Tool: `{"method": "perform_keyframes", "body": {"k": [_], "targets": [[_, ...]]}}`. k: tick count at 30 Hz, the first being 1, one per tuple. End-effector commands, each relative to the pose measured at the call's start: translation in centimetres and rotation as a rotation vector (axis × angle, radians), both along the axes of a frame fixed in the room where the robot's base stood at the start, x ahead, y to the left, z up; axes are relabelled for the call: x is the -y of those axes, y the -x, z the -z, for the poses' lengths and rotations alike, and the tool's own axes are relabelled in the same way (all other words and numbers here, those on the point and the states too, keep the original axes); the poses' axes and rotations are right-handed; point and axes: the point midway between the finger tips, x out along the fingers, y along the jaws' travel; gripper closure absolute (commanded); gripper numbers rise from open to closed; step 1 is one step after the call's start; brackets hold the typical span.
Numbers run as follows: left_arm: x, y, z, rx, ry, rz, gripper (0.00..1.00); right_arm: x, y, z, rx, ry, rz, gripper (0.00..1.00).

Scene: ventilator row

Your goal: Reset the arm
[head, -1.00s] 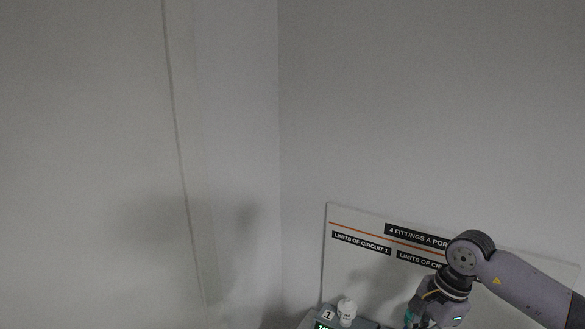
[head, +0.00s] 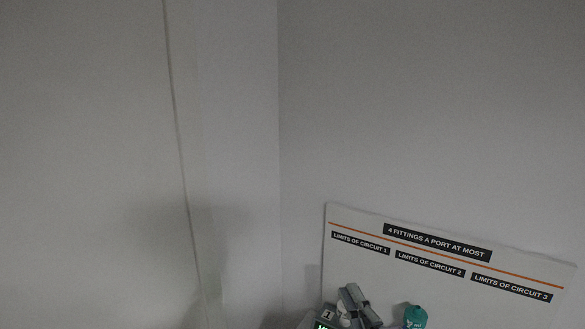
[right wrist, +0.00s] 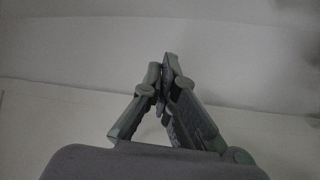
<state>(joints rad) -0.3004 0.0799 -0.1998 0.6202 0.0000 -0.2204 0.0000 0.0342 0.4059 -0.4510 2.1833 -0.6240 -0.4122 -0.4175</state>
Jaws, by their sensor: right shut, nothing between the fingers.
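My right gripper (head: 352,292) shows at the bottom edge of the head view as grey fingers in front of the white fitting. In the right wrist view its two fingers (right wrist: 162,74) meet at the tips, with nothing held between them. Behind them that view shows only pale, plain surfaces. My left gripper is in neither view.
A white board (head: 400,284) with circuit-limit labels stands at the lower right. A unit marked 1 (head: 326,315), a partly hidden white fitting (head: 343,320) and a teal item (head: 415,316) are at the bottom edge. Bare walls fill the rest.

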Motion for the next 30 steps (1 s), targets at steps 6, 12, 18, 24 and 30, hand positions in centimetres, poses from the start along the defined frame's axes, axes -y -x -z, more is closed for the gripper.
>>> {"method": "perform_keyframes", "body": {"k": [6, 12, 18, 24, 30], "targets": [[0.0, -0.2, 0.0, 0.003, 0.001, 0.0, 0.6, 7.5, 6.1, 13.7, -0.642, -0.499, 0.349, 1.0], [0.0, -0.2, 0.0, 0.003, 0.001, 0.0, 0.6, 9.4, 14.5, 21.4, -1.028, -0.735, 0.576, 1.0], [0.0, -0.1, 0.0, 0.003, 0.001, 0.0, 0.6, 9.5, 21.5, 24.9, -1.278, -0.86, 0.733, 1.0], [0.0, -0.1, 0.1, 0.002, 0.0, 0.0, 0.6, 9.0, 27.6, 26.9, -1.478, -0.939, 0.866, 1.0], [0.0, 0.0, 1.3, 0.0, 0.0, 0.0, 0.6, 8.9, 25.9, 33.8, -1.486, -0.92, 0.87, 1.0]]}}
